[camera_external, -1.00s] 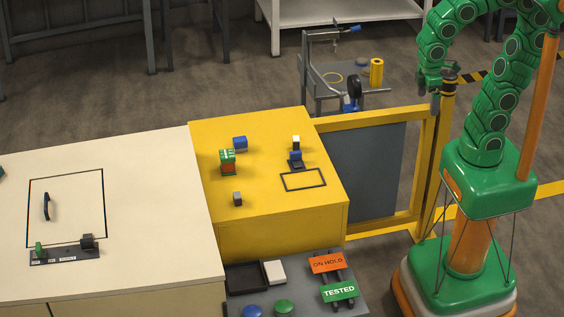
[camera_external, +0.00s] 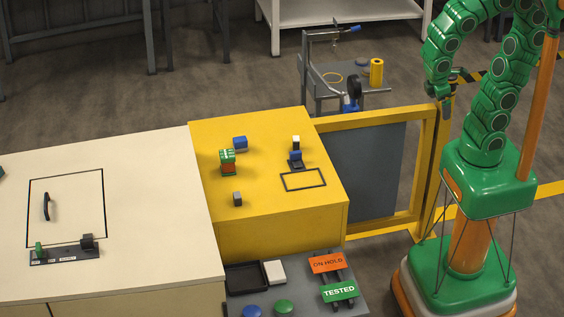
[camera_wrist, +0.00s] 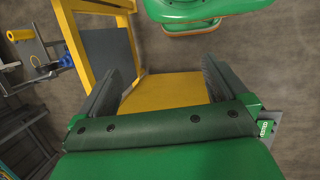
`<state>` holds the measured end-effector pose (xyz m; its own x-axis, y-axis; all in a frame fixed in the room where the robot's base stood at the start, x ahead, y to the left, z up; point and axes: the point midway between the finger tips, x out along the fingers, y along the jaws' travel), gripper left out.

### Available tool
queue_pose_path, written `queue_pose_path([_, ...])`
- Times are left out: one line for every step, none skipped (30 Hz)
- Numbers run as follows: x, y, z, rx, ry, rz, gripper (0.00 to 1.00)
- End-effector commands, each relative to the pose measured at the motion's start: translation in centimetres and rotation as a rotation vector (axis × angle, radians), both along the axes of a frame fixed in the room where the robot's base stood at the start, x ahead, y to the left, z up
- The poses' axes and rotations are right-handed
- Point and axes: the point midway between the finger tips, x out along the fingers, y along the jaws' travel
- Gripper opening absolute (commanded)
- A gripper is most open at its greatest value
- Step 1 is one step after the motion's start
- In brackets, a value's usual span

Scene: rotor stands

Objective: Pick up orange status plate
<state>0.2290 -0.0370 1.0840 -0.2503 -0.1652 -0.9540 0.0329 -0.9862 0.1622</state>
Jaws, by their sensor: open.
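The orange status plate (camera_external: 327,263) reads "ON HOLD". It lies on a dark rack on the grey side shelf at the bottom of the external view, just above the green "TESTED" plate (camera_external: 339,291). My gripper (camera_external: 446,108) hangs in the air near the top of the yellow gate post, up and to the right of the plate and well apart from it. In the wrist view my gripper (camera_wrist: 160,88) has its two dark fingers spread wide with nothing between them. The orange plate does not show in the wrist view.
The yellow table (camera_external: 270,205) holds small blocks. A black tray (camera_external: 246,290), white block (camera_external: 274,272), and blue (camera_external: 252,311) and green (camera_external: 284,306) buttons share the shelf.

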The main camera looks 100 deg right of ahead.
Motion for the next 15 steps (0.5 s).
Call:
queue_pose_path([0.2,-0.5,-0.2,-0.025,0.015,0.006,1.00])
queue_pose_path([0.4,-0.9,-0.3,-0.042,0.022,0.009,1.00])
queue_pose_path([0.7,-1.3,-0.4,-0.067,0.032,0.016,1.00])
queue_pose_path([0.9,-1.8,-0.4,-0.088,0.040,0.021,1.00])
queue_pose_path([1.2,-2.2,-0.5,-0.110,0.047,0.027,1.00])
queue_pose_path([1.6,-2.9,-0.6,-0.145,0.058,0.037,1.00])
queue_pose_path([2.0,-3.4,-0.7,-0.172,0.067,0.045,1.00])
queue_pose_path([2.4,-3.8,-0.8,-0.198,0.074,0.054,1.00])
queue_pose_path([2.9,-4.4,-0.8,-0.234,0.081,0.066,1.00])
queue_pose_path([3.4,-4.9,-0.8,-0.261,0.085,0.076,1.00])
queue_pose_path([3.8,-5.3,-0.9,-0.286,0.090,0.087,1.00])
queue_pose_path([4.5,-5.8,-0.9,-0.321,0.096,0.101,1.00])
queue_pose_path([5.0,-6.2,-1.0,-0.348,0.101,0.113,1.00])
queue_pose_path([5.5,-6.6,-1.0,-0.373,0.103,0.124,1.00])
queue_pose_path([6.2,-7.0,-0.9,-0.409,0.106,0.140,1.00])
